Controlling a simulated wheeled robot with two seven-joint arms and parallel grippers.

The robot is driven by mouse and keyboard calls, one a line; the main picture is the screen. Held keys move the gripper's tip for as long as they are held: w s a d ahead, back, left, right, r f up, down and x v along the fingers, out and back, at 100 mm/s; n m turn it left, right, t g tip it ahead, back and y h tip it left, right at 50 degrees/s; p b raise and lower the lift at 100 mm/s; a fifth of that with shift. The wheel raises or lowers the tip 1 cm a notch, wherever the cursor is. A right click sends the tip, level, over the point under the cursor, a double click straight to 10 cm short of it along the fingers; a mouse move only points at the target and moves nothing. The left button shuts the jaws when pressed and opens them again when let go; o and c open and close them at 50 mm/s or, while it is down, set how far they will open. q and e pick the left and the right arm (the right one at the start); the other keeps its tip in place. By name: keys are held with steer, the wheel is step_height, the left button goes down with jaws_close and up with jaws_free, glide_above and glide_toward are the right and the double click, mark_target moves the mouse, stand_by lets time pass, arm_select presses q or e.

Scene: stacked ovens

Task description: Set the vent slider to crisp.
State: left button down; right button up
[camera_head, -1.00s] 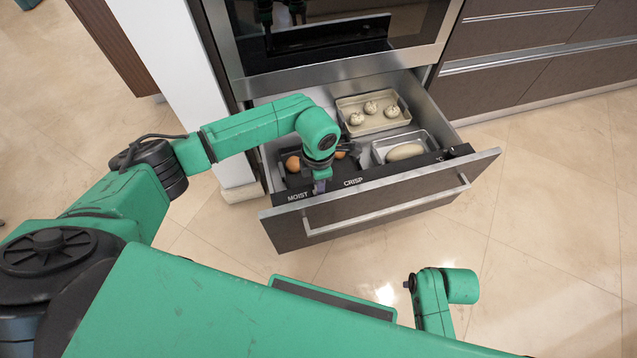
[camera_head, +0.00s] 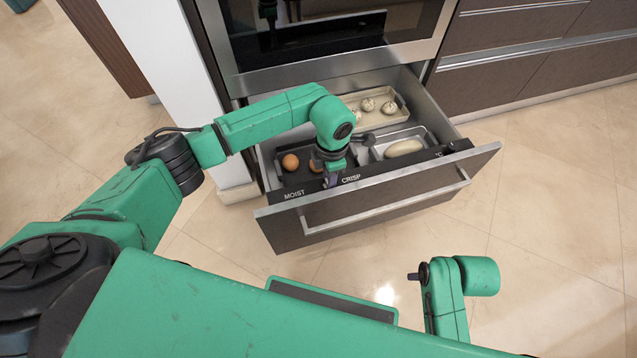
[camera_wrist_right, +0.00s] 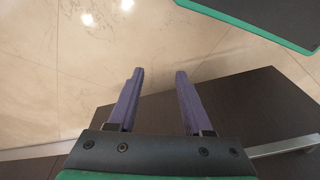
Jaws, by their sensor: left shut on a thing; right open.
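The vent slider is on the dark top edge of the open drawer (camera_head: 318,221), between the labels MOIST (camera_head: 294,195) and CRISP (camera_head: 351,178). The slider itself is hidden by my left gripper (camera_head: 331,183), which points down and is shut on it. My left gripper is just left of the CRISP label, well away from MOIST. My right gripper (camera_wrist_right: 159,75) is open and empty in the right wrist view, with its purple fingers apart.
The drawer holds brown eggs (camera_head: 291,162), a beige tray (camera_head: 402,112) with garlic-like bulbs and a metal tray (camera_head: 431,143) with a pale loaf-shaped item. The oven (camera_head: 320,60) is above. A white pillar (camera_head: 170,70) stands left. Floor in front is clear.

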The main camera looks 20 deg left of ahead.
arm_select(q)
steer(key=shift+w+d+f, duration=0.15)
steer(key=shift+w+d, duration=0.1)
steer(key=shift+d, duration=0.2)
steer(key=shift+d+r, duration=0.15)
steer(key=shift+r, duration=0.05)
steer(key=c, duration=0.9)
jaws_free()
steer(key=shift+w+d, duration=0.1)
arm_select(e)
step_height(320, 180, up, 2)
steer(key=shift+s+a, duration=0.1)
arm_select(q)
steer(key=shift+r, duration=0.15)
step_height(320, 180, up, 14)
steer(key=shift+r+p, duration=0.1)
steer(key=shift+p, duration=1.05)
arm_select(e)
step_height(320, 180, down, 6)
steer(key=shift+s+d+f, duration=0.15)
steer(key=shift+d+f, duration=0.05)
steer(key=shift+d, duration=0.2)
